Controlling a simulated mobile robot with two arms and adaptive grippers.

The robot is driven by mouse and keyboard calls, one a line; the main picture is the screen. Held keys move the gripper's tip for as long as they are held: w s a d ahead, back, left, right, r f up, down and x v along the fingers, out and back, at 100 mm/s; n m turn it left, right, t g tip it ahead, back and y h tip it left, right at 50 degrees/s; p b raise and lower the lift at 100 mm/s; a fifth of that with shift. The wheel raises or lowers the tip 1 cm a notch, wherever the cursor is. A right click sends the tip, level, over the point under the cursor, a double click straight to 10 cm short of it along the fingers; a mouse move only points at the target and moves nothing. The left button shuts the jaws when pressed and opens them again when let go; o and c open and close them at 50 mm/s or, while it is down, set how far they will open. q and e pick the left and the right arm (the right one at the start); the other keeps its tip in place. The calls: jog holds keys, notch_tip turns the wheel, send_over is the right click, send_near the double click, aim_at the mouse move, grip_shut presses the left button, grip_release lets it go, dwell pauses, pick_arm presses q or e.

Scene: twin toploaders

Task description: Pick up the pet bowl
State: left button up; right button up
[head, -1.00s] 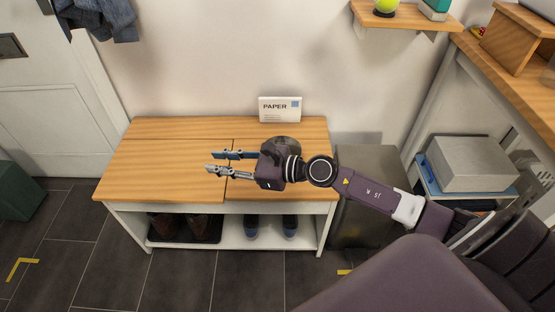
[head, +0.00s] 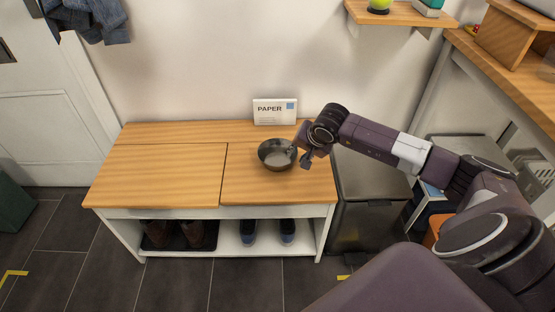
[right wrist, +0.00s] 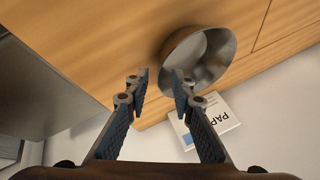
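The pet bowl (head: 277,155) is a round, shiny grey metal bowl. It stands upright on the right part of the wooden bench top (head: 180,175). My right gripper (head: 297,155) is at the bowl's right rim, pointing down and partly hidden by its own wrist. In the right wrist view the bowl (right wrist: 205,58) lies just ahead of my right gripper (right wrist: 159,78). The fingers are apart with nothing held between them. The right-hand finger overlaps the bowl's near rim in the picture; I cannot tell whether they touch. My left gripper is not in view.
A white PAPER box (head: 275,111) stands behind the bowl against the wall. A dark metal bin (head: 367,210) is right of the bench. Shoes (head: 268,232) sit on the shelf below. The bench top's left part is clear.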

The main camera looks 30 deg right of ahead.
jog(key=shift+x, duration=1.45)
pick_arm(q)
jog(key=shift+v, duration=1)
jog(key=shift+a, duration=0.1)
pick_arm(e)
jog(key=shift+c, duration=0.5)
grip_shut()
